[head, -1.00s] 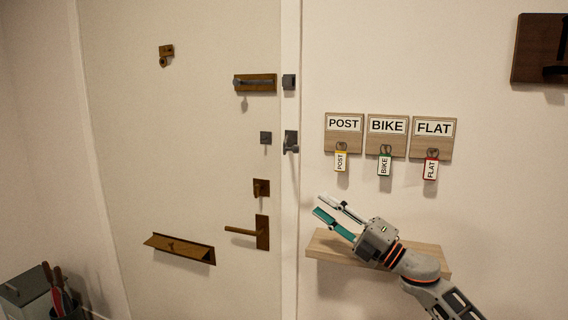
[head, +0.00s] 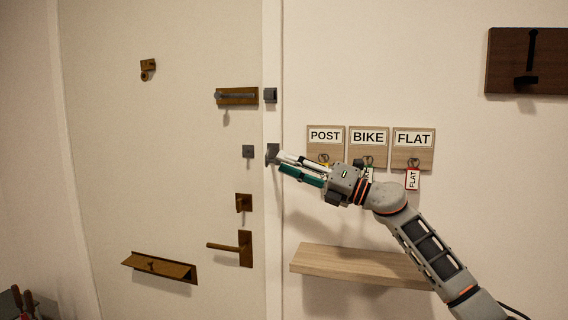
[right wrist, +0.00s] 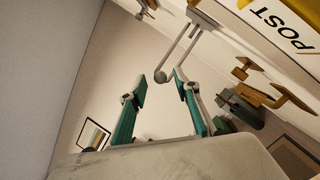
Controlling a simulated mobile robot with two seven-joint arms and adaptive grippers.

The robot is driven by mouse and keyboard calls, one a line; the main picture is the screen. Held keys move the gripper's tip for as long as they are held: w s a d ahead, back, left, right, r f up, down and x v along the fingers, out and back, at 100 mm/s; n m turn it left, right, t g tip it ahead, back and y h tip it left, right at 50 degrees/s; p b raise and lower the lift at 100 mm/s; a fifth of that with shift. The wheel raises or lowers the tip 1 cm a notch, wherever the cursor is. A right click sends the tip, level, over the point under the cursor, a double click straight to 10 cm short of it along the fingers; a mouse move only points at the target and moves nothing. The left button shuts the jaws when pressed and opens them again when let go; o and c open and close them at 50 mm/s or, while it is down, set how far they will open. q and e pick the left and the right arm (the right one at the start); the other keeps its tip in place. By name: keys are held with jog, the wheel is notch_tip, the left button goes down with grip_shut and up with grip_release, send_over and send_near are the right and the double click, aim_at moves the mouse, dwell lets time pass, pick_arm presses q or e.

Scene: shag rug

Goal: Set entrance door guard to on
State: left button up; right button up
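The door guard (head: 272,152) is a grey fitting on the door frame, right of a small grey square piece (head: 248,151) on the door (head: 170,200). In the right wrist view, its thin bar (right wrist: 180,52) with a round end reaches between my fingertips. The bar is not laid across the square piece. My right gripper (head: 279,163) is at the guard, its white and teal fingers pointing left; the fingertips partly cover it. In the wrist view the fingers (right wrist: 161,78) are apart on both sides of the round end. Contact is unclear. My left gripper is out of view.
Above is a slide bolt (head: 237,96); below are a thumb-turn (head: 243,203), door handle (head: 230,247) and letter slot (head: 160,267). Key boards (head: 369,147) hang behind my right arm, with tags partly covered. A wooden shelf (head: 360,265) juts out below.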

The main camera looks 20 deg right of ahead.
jog(key=shift+w+a+r, duration=0.2)
jog(key=shift+w+a, duration=0.25)
jog(key=shift+a, duration=0.1)
grip_shut()
